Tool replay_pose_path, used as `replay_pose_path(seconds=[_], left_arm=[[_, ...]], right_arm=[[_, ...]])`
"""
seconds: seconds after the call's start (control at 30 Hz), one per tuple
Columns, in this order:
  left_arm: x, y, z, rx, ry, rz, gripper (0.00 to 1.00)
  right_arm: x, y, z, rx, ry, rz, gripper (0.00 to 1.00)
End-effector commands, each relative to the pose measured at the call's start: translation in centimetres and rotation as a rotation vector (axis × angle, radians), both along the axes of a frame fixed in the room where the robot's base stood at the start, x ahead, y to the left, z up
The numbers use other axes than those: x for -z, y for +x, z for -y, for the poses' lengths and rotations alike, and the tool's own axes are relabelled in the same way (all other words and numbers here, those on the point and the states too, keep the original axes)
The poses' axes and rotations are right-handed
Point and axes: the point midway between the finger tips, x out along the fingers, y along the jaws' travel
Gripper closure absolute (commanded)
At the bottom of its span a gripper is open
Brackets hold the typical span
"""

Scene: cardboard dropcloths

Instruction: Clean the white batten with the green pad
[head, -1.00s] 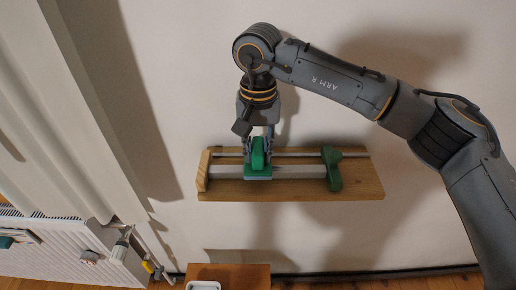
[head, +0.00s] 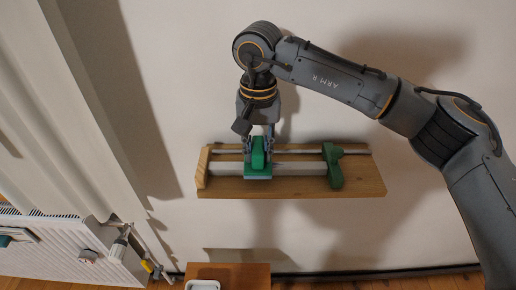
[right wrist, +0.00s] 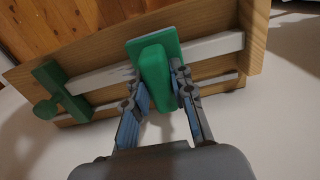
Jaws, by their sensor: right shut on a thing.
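The white batten (head: 305,169) lies lengthwise on a wooden board (head: 365,188); it also shows in the right wrist view (right wrist: 212,47). The green pad (head: 258,171) sits on the batten, left of its middle in the head view, and appears to touch it. My right gripper (head: 258,146) is shut on the green pad's upright grip (right wrist: 154,76), one finger on each side. Faint grey marks show on the batten near the pad in the wrist view. The batten under the pad is hidden. My left gripper is not in view.
A green clamp-like piece (head: 333,168) crosses the batten toward its right end. A wooden end block (head: 203,167) stands at the left end. A thin grey rail (head: 300,152) runs behind the batten. A white radiator (head: 60,245) and a small wooden stand (head: 245,275) are nearer the bottom.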

Motion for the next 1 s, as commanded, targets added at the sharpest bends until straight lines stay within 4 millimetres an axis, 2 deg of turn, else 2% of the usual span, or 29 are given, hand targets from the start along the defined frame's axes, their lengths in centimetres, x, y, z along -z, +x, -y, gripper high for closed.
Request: replay_pose_path(seconds=[0.5, 1.0], left_arm=[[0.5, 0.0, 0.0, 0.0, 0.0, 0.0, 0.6], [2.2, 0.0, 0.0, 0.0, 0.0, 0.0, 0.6]], right_arm=[[0.1, 0.0, 0.4, 0.001, -0.002, -0.002, 1.0], [-0.1, 0.0, 7.3, 0.001, -0.001, -0.001, 1.0]])
